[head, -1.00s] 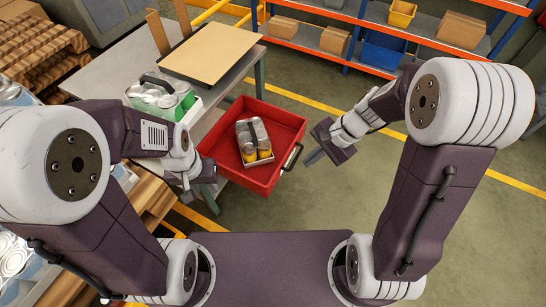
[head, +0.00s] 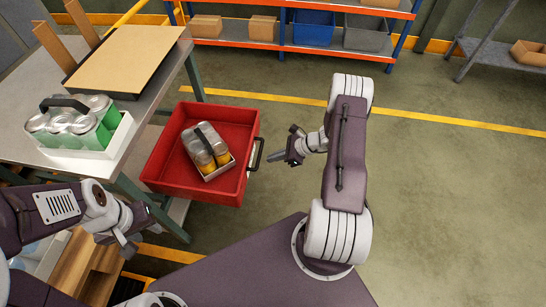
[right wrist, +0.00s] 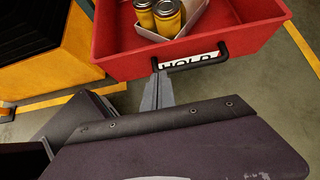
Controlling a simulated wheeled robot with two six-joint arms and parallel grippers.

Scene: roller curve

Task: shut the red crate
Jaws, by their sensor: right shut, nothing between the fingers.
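The red crate (head: 228,184) is a drawer pulled out from the table's side, with a black handle (head: 257,154) on its right face. It also shows in the right wrist view (right wrist: 120,62), with a white "HOLD" label behind the handle. Inside is a white carrier (head: 222,171) of cans, some yellow and some grey-topped. My right gripper (head: 272,157) is shut and empty, its tip pointing at the handle from the right, a small gap apart. In the right wrist view its fingers (right wrist: 158,92) are just below the handle's left end. My left gripper (head: 128,245) hangs left of the crate; its jaw opening is unclear.
The grey table (head: 150,135) carries a carrier of green cans (head: 85,125) and a tan board (head: 125,55). A shelf rack (head: 290,45) with boxes and bins stands at the back. The floor right of the crate is clear.

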